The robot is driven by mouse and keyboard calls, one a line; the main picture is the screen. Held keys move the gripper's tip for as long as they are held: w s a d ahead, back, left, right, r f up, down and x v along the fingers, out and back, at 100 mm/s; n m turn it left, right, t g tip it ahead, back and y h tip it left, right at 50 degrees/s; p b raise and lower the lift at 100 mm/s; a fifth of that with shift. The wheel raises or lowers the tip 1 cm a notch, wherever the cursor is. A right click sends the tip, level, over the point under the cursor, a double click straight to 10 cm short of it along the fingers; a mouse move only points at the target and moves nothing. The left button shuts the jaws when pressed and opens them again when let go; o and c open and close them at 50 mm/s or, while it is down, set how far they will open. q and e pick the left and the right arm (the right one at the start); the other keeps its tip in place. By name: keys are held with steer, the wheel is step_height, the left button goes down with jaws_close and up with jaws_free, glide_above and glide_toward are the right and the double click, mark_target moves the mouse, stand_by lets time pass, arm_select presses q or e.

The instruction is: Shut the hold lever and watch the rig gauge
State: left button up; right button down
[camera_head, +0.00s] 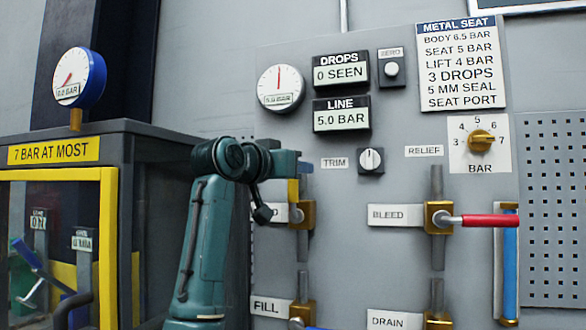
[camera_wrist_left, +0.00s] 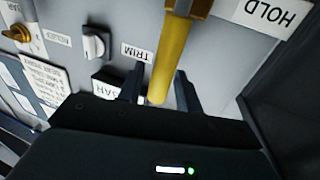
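The hold lever is a yellow handle (camera_head: 293,190) on a brass valve body (camera_head: 301,214), standing upward along the pipe. Its HOLD label is mostly hidden by my arm in the head view but shows upside down in the left wrist view (camera_wrist_left: 270,14). My left gripper (camera_wrist_left: 160,80) has one finger on each side of the yellow handle (camera_wrist_left: 172,55), with a gap visible on one side. A blue-rimmed gauge (camera_head: 80,77) on the cabinet reads about 0.0 bar. A panel gauge (camera_head: 280,87) has its needle near upright. Which one is the rig gauge is not labelled. My right gripper is out of view.
The bleed valve's red handle (camera_head: 490,221) sticks out to the right. The fill valve (camera_head: 302,312) and drain valve (camera_head: 438,322) sit low. The LINE display (camera_head: 342,117) reads 5.0 BAR; DROPS (camera_head: 341,70) reads 0 SEEN. The yellow-framed cabinet (camera_head: 110,240) stands left of my arm.

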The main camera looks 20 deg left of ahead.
arm_select(q)
jaws_close()
